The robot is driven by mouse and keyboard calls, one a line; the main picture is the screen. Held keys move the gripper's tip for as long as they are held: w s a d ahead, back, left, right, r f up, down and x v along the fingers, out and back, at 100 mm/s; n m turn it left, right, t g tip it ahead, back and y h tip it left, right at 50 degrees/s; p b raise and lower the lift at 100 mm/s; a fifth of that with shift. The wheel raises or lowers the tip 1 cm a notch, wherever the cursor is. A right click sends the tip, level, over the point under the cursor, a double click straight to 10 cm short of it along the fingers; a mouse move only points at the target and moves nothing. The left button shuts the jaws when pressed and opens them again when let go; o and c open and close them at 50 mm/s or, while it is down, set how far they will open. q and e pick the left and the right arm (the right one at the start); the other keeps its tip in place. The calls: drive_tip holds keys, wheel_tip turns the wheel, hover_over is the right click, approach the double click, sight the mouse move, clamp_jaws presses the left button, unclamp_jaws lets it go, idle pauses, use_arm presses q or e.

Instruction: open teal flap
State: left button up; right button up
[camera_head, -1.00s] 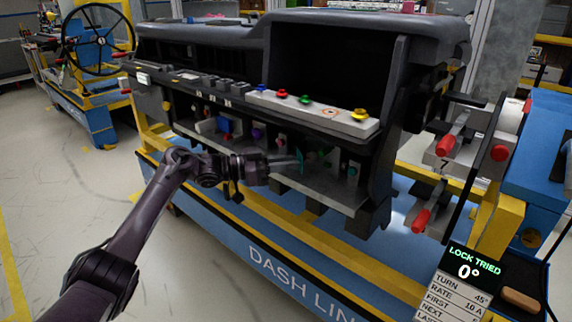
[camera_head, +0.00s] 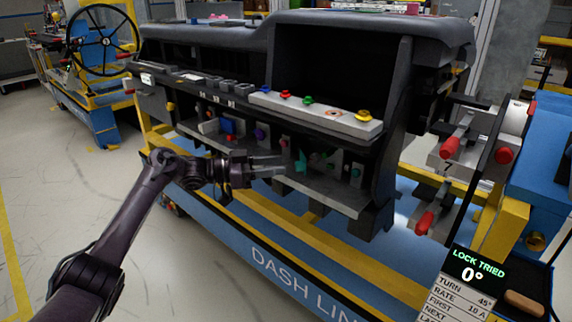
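The teal flap (camera_head: 301,163) is a small teal piece in the open lower bay of the dark dashboard module (camera_head: 386,150). It is small in the view, and I cannot tell how far it is swung. My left gripper (camera_head: 280,166) reaches in from the left at the front of this bay. Its two grey fingers point right towards the teal flap, with a gap between them and nothing visible in it. The fingertips look just left of the flap and apart from it. My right gripper is not in view.
A grey strip (camera_head: 318,119) with coloured knobs runs above the bay. Blue, purple and green small parts sit inside the bay. Red-handled clamps (camera_head: 450,147) stand at the right. A display (camera_head: 472,270) reads "LOCK TRIED 0°". Open floor lies at the left.

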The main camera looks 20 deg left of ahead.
use_arm(q)
drive_tip(key=v, duration=0.3)
drive_tip(key=shift+s+a, duration=0.15)
drive_tip(key=shift+a, duration=0.1)
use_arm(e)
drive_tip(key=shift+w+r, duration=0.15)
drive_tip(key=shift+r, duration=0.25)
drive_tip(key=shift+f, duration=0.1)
